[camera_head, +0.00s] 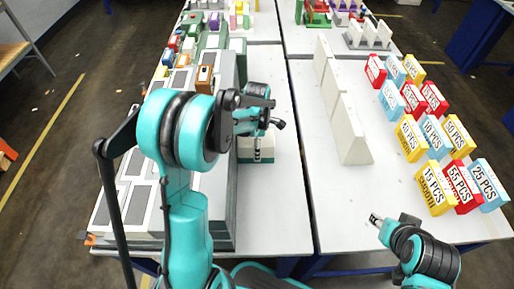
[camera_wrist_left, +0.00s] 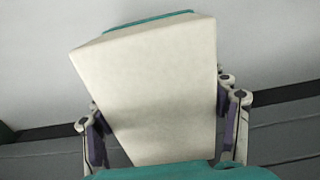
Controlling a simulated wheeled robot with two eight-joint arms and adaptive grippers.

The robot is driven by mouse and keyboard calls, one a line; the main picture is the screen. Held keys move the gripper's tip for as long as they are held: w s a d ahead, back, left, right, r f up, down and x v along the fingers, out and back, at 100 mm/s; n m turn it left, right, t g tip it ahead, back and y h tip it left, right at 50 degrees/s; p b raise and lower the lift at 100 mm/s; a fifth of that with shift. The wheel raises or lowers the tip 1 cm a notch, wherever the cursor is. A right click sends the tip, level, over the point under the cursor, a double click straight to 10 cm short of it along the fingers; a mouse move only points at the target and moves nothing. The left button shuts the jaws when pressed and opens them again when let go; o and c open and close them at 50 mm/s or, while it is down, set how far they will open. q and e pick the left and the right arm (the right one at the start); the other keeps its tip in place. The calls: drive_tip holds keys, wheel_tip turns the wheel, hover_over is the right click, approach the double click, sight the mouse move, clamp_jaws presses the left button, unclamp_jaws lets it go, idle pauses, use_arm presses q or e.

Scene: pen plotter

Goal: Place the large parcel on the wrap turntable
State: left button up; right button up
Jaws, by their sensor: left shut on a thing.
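A cream box with a teal band, which looks like a parcel, fills the middle of the left wrist view (camera_wrist_left: 150,90). It sits tilted between the two fingers of my left gripper (camera_wrist_left: 165,125), which is shut on it. In the head view the box (camera_head: 247,155) shows partly below my left gripper (camera_head: 265,138), over the left white table, beside the grey stepped block. I cannot tell whether it touches the table. My right gripper (camera_head: 376,220) is over the right table's near part, away from the box, and its jaw opening is too small to judge. I cannot make out a wrap turntable.
A grey stepped block (camera_head: 222,215) with pale panels stands on the left table. A cream wedge-shaped divider (camera_head: 345,125) and rows of red, blue and yellow count signs (camera_head: 435,190) stand on the right table. Left-table space right of the box is clear (camera_head: 280,200).

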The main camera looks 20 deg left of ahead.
use_arm(q)
drive_tip(key=shift+r, duration=0.1)
drive_tip(key=o, duration=1.5)
